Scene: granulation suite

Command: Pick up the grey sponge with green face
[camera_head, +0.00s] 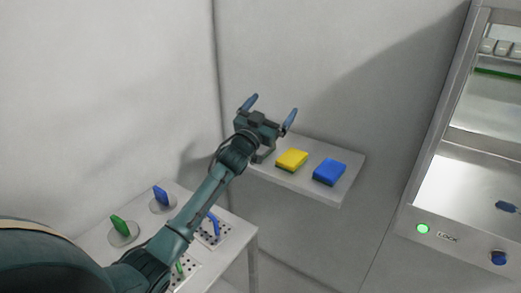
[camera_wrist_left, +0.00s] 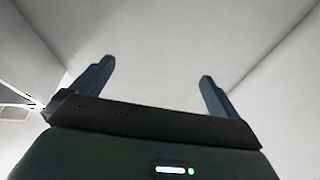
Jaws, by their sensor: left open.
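My left gripper (camera_head: 270,110) is open and empty, raised in front of the wall above the left end of a small wall shelf (camera_head: 318,187). In the left wrist view its two fingers (camera_wrist_left: 157,72) stand apart with only bare walls beyond. A yellow sponge (camera_head: 292,159) and a blue sponge (camera_head: 329,172) lie on the shelf, to the right of my wrist. I cannot make out a grey sponge with a green face for sure; my wrist covers the shelf's left end, where a small grey patch shows. My right gripper is not in view.
A white table (camera_head: 243,236) at lower left, under my left arm, holds a green item (camera_head: 119,225) and a blue item (camera_head: 161,194) on round bases, plus perforated plates. A steel cabinet (camera_head: 452,197) with a lit green button (camera_head: 423,228) stands at right.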

